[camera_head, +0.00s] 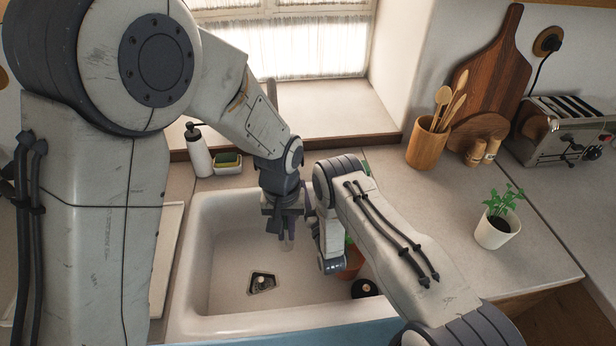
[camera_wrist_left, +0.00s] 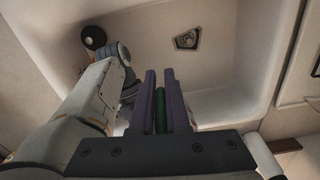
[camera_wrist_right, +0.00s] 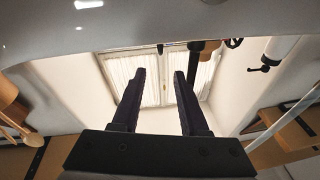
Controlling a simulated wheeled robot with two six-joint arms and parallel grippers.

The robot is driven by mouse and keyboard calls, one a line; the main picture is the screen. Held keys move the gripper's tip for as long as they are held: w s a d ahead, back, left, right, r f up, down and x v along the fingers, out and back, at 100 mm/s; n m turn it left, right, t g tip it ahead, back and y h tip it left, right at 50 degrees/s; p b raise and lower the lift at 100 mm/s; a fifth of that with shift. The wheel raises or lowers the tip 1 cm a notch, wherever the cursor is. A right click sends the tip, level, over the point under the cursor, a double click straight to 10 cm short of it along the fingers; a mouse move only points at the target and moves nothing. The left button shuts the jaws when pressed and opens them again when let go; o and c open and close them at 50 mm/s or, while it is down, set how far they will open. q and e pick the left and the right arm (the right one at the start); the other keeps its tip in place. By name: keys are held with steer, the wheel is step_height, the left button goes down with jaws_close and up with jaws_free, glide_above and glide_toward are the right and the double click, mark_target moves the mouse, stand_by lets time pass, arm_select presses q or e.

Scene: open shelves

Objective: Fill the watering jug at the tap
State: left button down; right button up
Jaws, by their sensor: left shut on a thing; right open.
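My left gripper (camera_head: 287,240) points down into the white sink (camera_head: 215,270). In the left wrist view its fingers are shut on a narrow green thing (camera_wrist_left: 160,108); I cannot tell whether it is part of the watering jug. My right gripper (camera_wrist_right: 158,78) is open and empty in the right wrist view, pointing toward the window; the head view hides its fingers behind my wrist. A terracotta thing (camera_head: 352,262) with green above it shows partly behind my right wrist. No whole jug is clear. A grey upright (camera_head: 271,93) stands before the window, possibly the tap.
A soap bottle (camera_head: 198,150) and a sponge dish (camera_head: 228,163) stand behind the sink. A round black thing (camera_head: 365,288) is at its right. The counter holds a utensil pot (camera_head: 427,143), a toaster (camera_head: 565,130) and a potted plant (camera_head: 495,228). The sink's left part is clear.

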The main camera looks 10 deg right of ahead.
steer(key=w+r+g, duration=0.1)
steer(key=w, duration=0.3)
steer(key=w+a, duration=0.1)
steer(key=w, duration=0.3)
steer(key=w+r+g, duration=0.1)
steer(key=w, duration=0.3)
steer(key=shift+w+a+r+n+g, duration=0.1)
steer(key=shift+a+r+n+g, duration=0.1)
steer(key=shift+r+n+g, duration=0.15)
steer(key=shift+c, duration=0.3)
jaws_close()
